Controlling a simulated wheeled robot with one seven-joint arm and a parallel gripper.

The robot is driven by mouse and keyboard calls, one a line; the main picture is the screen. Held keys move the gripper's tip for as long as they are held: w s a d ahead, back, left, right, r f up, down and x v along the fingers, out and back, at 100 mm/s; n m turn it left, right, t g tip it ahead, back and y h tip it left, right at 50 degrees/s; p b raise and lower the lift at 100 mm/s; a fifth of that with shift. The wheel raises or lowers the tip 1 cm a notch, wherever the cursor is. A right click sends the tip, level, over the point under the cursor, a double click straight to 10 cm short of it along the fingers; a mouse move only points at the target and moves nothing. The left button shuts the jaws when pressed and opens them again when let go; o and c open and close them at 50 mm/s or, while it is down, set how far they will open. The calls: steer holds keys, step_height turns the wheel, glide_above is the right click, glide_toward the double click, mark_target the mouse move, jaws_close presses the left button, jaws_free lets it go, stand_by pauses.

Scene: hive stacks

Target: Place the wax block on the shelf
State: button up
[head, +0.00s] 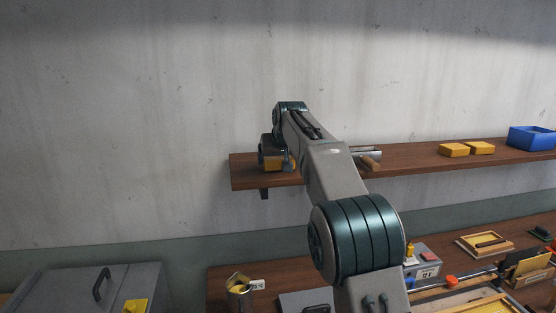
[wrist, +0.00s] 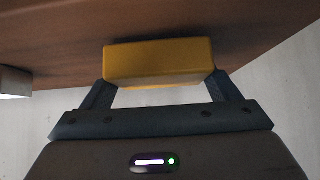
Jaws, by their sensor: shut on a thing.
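The wax block (wrist: 158,64) is a yellow block between the two fingers of my gripper (wrist: 160,82) in the wrist view. It also shows as a small yellow patch (head: 272,163) in the head view, partly covered by the gripper. My gripper is shut on the block, at the left end of the brown wooden shelf (head: 400,163). In the wrist view the wooden surface (wrist: 50,35) fills the upper part, right behind the block. I cannot tell whether the block touches the shelf.
A metal cylinder with a wooden part (head: 370,159) lies beside my arm. Below are a grey box (head: 70,290), a metal can (head: 239,293) and a cluttered bench.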

steer(key=shift+f, duration=0.25)
steer(key=shift+f, duration=0.1)
steer(key=o, duration=1.1)
steer(key=b+v, duration=0.2)
steer(key=v, duration=1)
steer(key=s+d+f+g, duration=0.1)
steer(key=s+d+f, duration=0.3)
steer(key=s+f, duration=0.5)
steer(key=s+d+f+m+g+h, duration=0.1)
steer(key=s+d+f, duration=0.4)
steer(key=s, duration=1.2)
steer(key=s+d+f+m+g, duration=0.1)
steer(key=s+d+f, duration=0.3)
steer(key=s+f, duration=0.9)
steer(key=shift+s+d+g+h, duration=0.15)
steer(key=shift+d+g+h, duration=0.25)
steer(key=shift+g, duration=0.5)
